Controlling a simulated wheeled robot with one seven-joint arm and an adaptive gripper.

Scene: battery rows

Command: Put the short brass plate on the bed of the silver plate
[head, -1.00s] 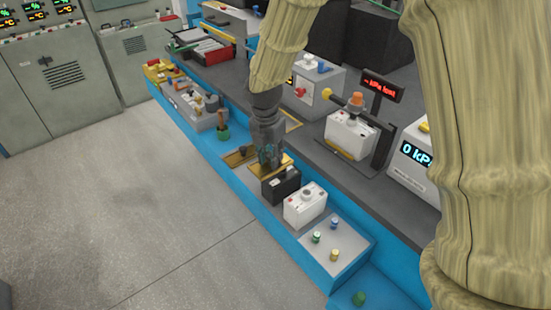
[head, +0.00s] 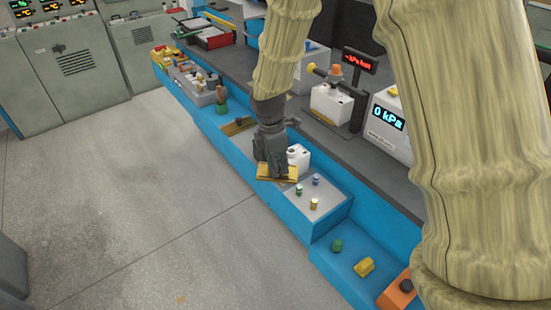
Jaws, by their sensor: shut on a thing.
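My gripper (head: 276,170) is shut on a brass plate (head: 292,174) and holds it roughly level, just to the left of the silver plate. The gripper hides the middle of the brass plate. The silver plate (head: 332,197) is a flat grey surface in the blue bench tray. Three small cylinders stand on it: green (head: 299,190), blue (head: 316,180) and yellow (head: 314,204). Another brass piece (head: 238,126) with a dark part on it lies further left in the tray.
A white box (head: 300,157) stands right behind my gripper, partly hidden. To the right on the blue ledge are a green knob (head: 337,246), a yellow block (head: 365,267) and an orange block (head: 398,290). A gauge box (head: 389,122) stands behind.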

